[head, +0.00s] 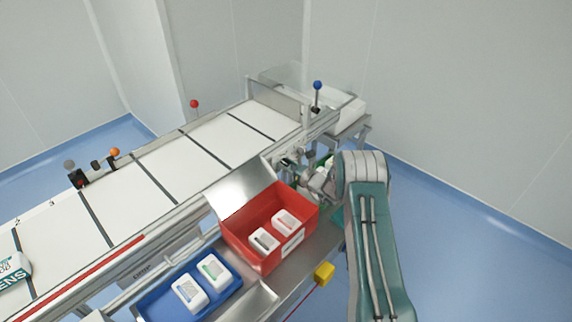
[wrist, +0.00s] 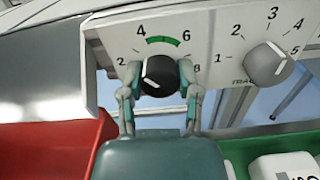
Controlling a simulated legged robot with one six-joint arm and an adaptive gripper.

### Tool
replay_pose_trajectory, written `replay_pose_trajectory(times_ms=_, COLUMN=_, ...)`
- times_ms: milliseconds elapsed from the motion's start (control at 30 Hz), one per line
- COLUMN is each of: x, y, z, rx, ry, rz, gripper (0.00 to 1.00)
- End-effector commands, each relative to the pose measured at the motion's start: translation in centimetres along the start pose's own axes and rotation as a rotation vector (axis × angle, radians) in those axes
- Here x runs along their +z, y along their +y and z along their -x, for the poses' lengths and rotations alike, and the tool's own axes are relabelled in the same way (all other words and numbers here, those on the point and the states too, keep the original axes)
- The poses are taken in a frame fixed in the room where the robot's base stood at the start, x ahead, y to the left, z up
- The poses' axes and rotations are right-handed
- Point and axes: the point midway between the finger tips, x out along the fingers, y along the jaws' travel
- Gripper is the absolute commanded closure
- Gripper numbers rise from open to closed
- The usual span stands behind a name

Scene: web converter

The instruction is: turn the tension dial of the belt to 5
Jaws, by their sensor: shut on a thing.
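A black dial (wrist: 158,85) with a white pointer mark sits on a white panel in the wrist view. Its scale shows 2, 4, 6 and 8, with a green arc (wrist: 161,39) between 4 and 6. My gripper (wrist: 160,80) is shut on the black dial, one finger on each side. Any name label under this dial is hidden by my gripper. In the head view my gripper (head: 318,182) is at the conveyor's side, and the dial cannot be made out.
A grey dial (wrist: 266,63) with its own numbers is to the right on the same panel. A red bin (head: 262,243) and a blue tray (head: 222,301) with white packs stand beside the white belt (head: 150,175). A green bin (wrist: 240,150) is below the panel.

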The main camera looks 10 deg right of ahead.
Motion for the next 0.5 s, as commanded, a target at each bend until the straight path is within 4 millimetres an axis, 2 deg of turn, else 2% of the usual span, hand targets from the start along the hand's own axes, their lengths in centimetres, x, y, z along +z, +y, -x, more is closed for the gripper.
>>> replay_pose_trajectory(times_ms=500, x=-0.34, y=-0.13, z=0.06, rx=-0.006, ry=0.006, rz=-0.492, gripper=1.0)
